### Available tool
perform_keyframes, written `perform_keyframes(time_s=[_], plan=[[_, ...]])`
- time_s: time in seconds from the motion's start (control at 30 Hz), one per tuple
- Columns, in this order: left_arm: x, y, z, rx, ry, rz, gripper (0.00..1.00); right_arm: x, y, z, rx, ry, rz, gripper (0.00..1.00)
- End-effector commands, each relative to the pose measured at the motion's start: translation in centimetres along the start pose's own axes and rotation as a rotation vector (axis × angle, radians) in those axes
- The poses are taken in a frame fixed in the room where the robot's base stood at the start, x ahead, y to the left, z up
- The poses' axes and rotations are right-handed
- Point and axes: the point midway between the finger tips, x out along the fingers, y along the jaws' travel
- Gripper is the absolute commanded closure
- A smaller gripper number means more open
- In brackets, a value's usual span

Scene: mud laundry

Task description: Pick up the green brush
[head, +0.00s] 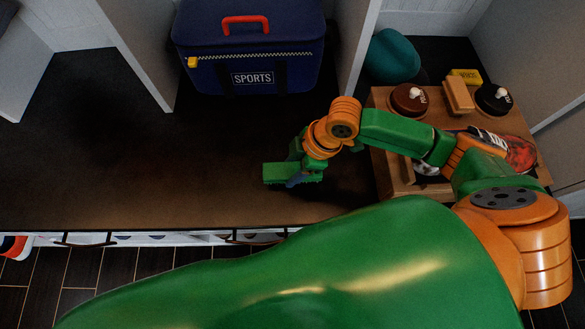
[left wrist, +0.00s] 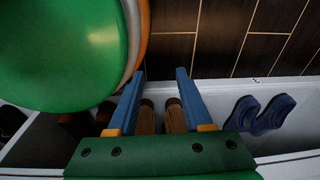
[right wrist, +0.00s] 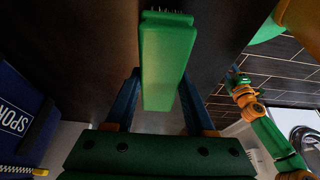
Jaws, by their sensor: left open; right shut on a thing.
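The green brush (right wrist: 165,66) has a block-like green body, with bristles at its far end in the right wrist view. My right gripper (right wrist: 158,85) is shut on it, with one blue finger on each side. In the head view the green brush (head: 278,172) sticks out to the left of the right gripper (head: 300,179), over the dark bench top. Whether it clears the surface is hard to tell. My left gripper (left wrist: 160,76) is open and empty, seen only in its wrist view.
A blue SPORTS bag (head: 250,55) stands at the back of the dark bench top (head: 120,150). A wooden box (head: 395,180) with shoe-polish tins, a yellow block and brushes stands at right. Blue slippers (left wrist: 272,115) lie below the left gripper. The bench's left side is clear.

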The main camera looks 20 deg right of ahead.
Motion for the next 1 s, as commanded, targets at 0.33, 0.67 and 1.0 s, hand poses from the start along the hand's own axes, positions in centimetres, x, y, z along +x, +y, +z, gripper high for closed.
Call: perform_keyframes(time_s=[0.33, 0.67, 1.0], plan=[[-4.9, 1.9, 0.8, 0.012, -0.03, 0.035, 0.5, -8.3, -5.7, -4.2, -0.008, 0.005, -0.003, 1.0], [-11.5, 1.2, 0.0, 0.01, -0.029, 0.028, 0.5, -10.8, -13.1, -6.2, 0.0, 0.001, -0.006, 1.0], [-11.5, 1.0, -0.2, 0.006, -0.026, 0.024, 0.5, -10.4, -13.9, -6.1, 0.0, 0.002, -0.001, 1.0]])
